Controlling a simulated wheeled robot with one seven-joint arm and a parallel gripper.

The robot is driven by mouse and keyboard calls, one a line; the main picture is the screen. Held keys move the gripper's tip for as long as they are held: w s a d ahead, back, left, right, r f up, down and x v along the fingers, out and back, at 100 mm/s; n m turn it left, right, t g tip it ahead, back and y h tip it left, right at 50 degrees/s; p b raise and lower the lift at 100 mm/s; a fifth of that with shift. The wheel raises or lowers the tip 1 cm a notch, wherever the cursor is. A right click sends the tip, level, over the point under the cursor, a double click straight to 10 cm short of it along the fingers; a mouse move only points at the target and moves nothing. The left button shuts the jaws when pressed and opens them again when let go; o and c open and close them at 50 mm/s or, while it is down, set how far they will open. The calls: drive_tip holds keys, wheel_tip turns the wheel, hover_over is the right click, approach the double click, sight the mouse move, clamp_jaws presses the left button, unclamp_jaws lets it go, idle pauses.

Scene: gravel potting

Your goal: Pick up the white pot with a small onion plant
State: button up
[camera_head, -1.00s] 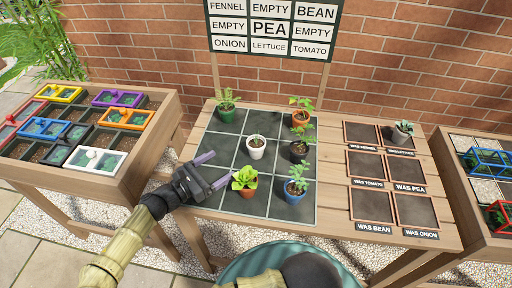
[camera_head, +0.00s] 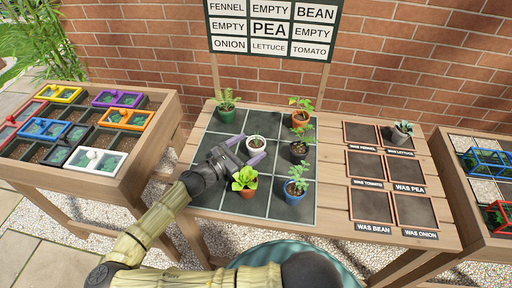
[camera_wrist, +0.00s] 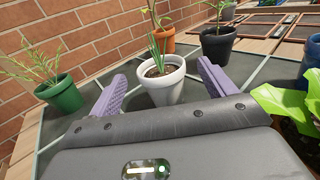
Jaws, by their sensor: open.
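The white pot (camera_head: 256,147) with a small green onion plant stands upright near the middle of the dark gridded mat (camera_head: 228,199). My gripper (camera_head: 248,148) is open, with its purple fingers reaching to either side of the white pot. In the wrist view the white pot (camera_wrist: 162,84) sits between the two fingers of my gripper (camera_wrist: 166,84). The fingers look apart from the pot walls. Its soil and the thin upright leaves show, and its base is partly hidden behind my gripper.
The orange pot (camera_head: 247,190) with a leafy plant stands close in front of my gripper. A blue pot (camera_head: 293,195), a black pot (camera_head: 298,150), a terracotta pot (camera_head: 300,119) and a green pot (camera_head: 227,115) stand around on the mat. Framed squares (camera_head: 370,206) lie at the right.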

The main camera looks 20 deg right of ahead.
sight(255, 144)
drive_tip(key=x, duration=0.5)
drive_tip(key=shift+d, duration=0.15)
drive_tip(key=shift+c, duration=0.2)
drive_tip(key=c, duration=1.1)
